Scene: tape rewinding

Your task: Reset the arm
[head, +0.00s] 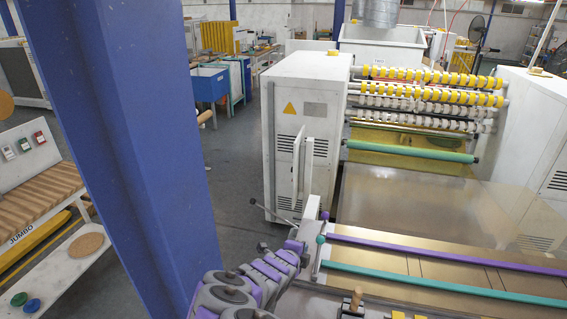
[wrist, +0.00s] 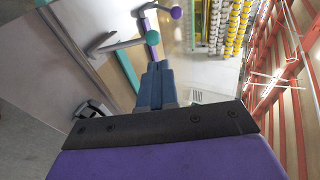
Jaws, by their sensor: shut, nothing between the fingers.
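My gripper (wrist: 157,70) points away from the wrist camera, its blue-grey fingers together with nothing between them. In the wrist view its tips are close to a lever with a teal knob (wrist: 152,38); I cannot tell whether they touch. A purple knob (wrist: 176,12) is further up. In the head view my purple and grey arm (head: 245,288) reaches up from the bottom centre, in front of the machine's near left corner. The teal knob (head: 320,239) and the purple knob (head: 325,215) are just right of the arm's far end.
The machine has a purple bar (head: 440,251), a teal bar (head: 430,281) and a white cabinet (head: 305,125). Yellow and white rolls (head: 430,82) sit at its back. A blue pillar (head: 135,150) stands close on the left. Grey floor (head: 235,170) is clear between pillar and cabinet.

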